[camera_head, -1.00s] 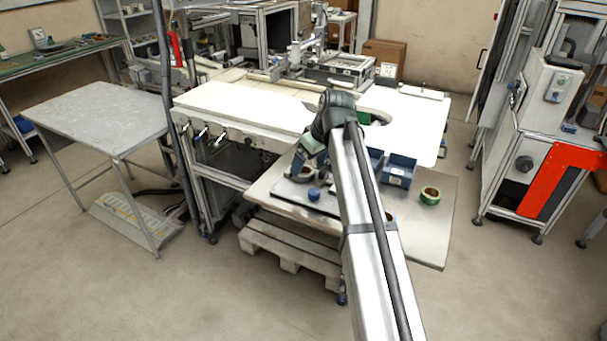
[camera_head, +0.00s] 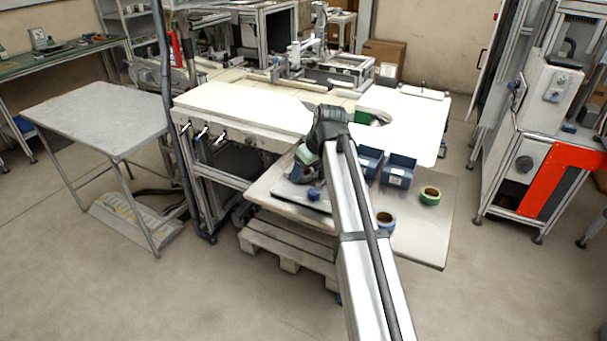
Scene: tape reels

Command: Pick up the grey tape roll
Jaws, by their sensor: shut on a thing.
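My gripper (camera_head: 305,172) is over the dark board at the left part of the low table, pointing down. It is shut on the grey tape roll (camera_head: 298,176), which is mostly hidden by the fingers and hard to make out. I cannot tell whether the roll is touching the board or just clear of it. A small blue thing (camera_head: 314,194) sits on the board, close in front of the gripper.
A green tape roll (camera_head: 430,195) and a blue tape roll (camera_head: 386,218) lie on the low table (camera_head: 425,240). Two blue bins (camera_head: 369,161) (camera_head: 398,171) stand behind them. A white workbench (camera_head: 250,112) rises behind my gripper.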

